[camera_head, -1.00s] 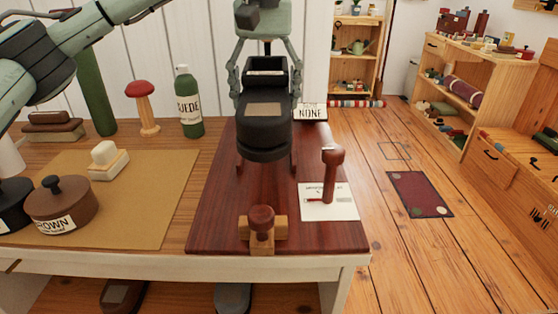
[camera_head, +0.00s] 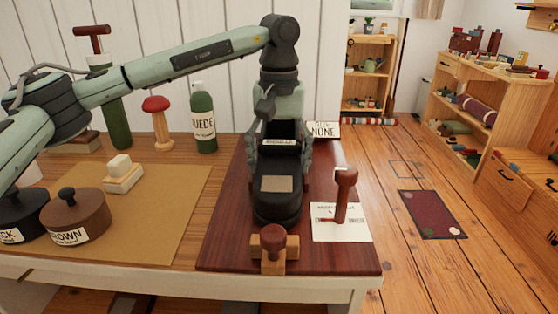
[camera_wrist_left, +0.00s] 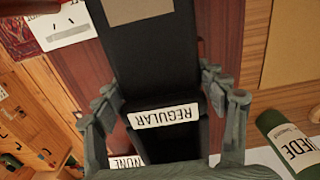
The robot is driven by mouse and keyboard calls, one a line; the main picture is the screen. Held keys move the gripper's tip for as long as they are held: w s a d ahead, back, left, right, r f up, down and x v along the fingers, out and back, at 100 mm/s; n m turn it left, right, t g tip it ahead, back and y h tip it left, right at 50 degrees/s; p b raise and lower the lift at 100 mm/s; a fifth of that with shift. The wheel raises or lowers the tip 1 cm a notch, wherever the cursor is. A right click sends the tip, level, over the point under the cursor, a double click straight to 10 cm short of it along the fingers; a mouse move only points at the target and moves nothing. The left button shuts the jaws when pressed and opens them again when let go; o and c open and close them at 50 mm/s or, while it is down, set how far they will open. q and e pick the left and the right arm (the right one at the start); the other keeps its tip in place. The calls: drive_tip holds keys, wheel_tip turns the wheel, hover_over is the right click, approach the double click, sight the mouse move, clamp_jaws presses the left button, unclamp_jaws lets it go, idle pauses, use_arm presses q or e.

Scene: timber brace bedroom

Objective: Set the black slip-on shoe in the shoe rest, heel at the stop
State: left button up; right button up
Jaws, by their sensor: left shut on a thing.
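The black slip-on shoe (camera_head: 277,208) is between the fingers of my left gripper (camera_head: 280,150), which is shut on its sides. Its rounded toe with a tan patch faces the near edge. Its opening and a REGULAR label face the back; the black shoe also shows in the left wrist view (camera_wrist_left: 150,65). The shoe is low over the dark red board (camera_head: 225,245), roughly level; I cannot tell whether it touches. A wooden block with a red-brown knob (camera_head: 273,240) stands just in front of the toe. The heel stop is hidden behind the shoe and gripper. My right gripper is not in view.
A red-brown upright peg (camera_head: 345,195) and a white card (camera_head: 343,236) are close right of the shoe. A NONE sign (camera_head: 323,130) is behind. Left are a tan mat (camera_head: 150,225), a brown round tin (camera_head: 75,218), a brush (camera_head: 122,175) and a green bottle (camera_head: 204,118).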

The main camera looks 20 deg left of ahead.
sight(279, 157)
use_arm(q)
drive_tip(key=o, duration=1.5)
drive_tip(key=shift+f, duration=0.1)
drive_tip(key=shift+o, duration=0.2)
wheel_tip(279, 157, up, 12)
